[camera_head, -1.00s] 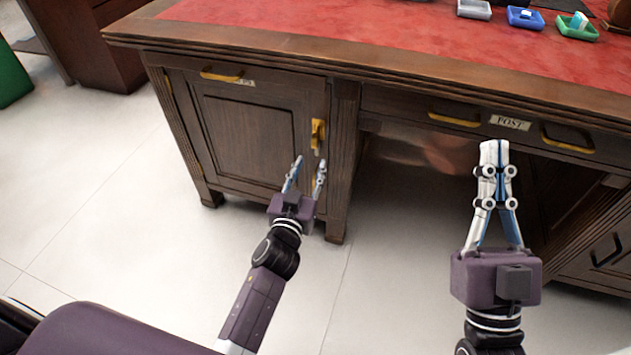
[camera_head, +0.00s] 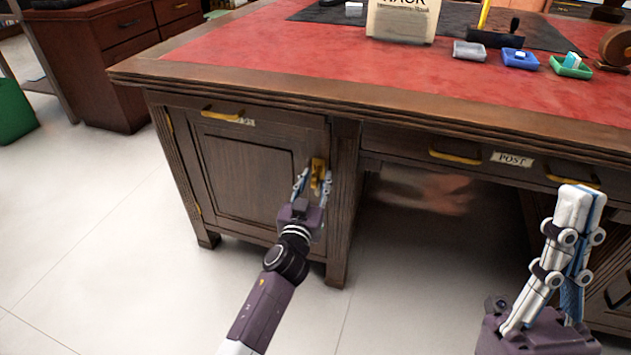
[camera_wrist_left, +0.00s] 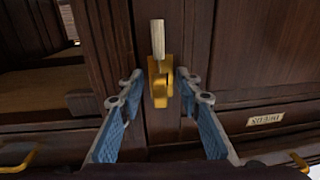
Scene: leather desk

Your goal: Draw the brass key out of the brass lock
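The brass lock (camera_head: 318,166) is at the upper right edge of the dark wooden cabinet door. In the left wrist view, the brass lock (camera_wrist_left: 160,82) lies between and beyond my fingertips, with a pale upright bar (camera_wrist_left: 158,38) adjoining it. I cannot clearly tell the brass key apart from the lock. My left gripper (camera_head: 314,178) is open just in front of the lock; its fingers (camera_wrist_left: 160,84) are spread to either side of the brass. I cannot tell whether they touch it. My right gripper (camera_head: 578,195) is shut and empty, in front of the desk at right.
The cabinet door (camera_head: 245,185) has a brass handle (camera_head: 221,113) above it. A POST drawer (camera_head: 400,143) is to the right. Open floor lies in front.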

